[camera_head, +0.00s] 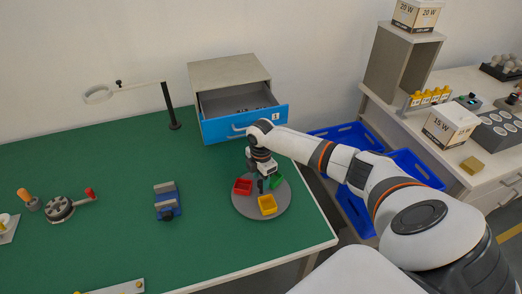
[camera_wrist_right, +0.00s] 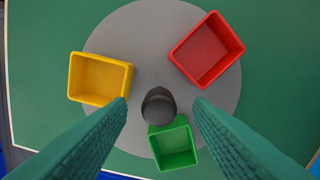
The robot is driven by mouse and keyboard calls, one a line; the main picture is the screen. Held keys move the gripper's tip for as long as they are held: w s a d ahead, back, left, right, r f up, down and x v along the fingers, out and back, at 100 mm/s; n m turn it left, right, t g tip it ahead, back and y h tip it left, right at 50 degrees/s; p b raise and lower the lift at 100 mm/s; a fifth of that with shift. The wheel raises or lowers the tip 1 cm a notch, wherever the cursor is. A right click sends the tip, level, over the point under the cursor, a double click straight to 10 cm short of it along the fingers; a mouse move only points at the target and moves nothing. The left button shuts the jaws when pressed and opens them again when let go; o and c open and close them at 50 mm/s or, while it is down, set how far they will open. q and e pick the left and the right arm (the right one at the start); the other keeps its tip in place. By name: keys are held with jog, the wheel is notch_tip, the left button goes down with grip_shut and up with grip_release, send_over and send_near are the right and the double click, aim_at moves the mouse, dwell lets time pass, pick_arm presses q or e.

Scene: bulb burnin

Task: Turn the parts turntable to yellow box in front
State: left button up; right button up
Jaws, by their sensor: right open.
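The parts turntable (camera_head: 243,209) is a grey disc on the green table, with a dark upright knob (camera_wrist_right: 158,106) at its middle. On it stand a red box (camera_head: 243,187), a yellow box (camera_head: 267,205) and a green box (camera_head: 277,181). In the head view the yellow box is at the disc's near side, the red one at the left and the green one at the right. My right gripper (camera_head: 262,181) points down over the disc. In the right wrist view its open fingers (camera_wrist_right: 160,118) stand on either side of the knob, with nothing between them gripped. My left gripper is out of view.
An open drawer unit (camera_head: 230,75) with a blue front stands behind the turntable. A blue vise (camera_head: 167,201), a magnifier on a stand (camera_head: 172,105) and a crank device (camera_head: 60,208) are to the left. Blue crates (camera_head: 345,135) lie beyond the table's right edge.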

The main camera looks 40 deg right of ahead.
aim_at(261, 181)
notch_tip(261, 181, up, 11)
jog(key=b, duration=0.1)
jog(key=shift+f, duration=0.2)
dwell(0.4)
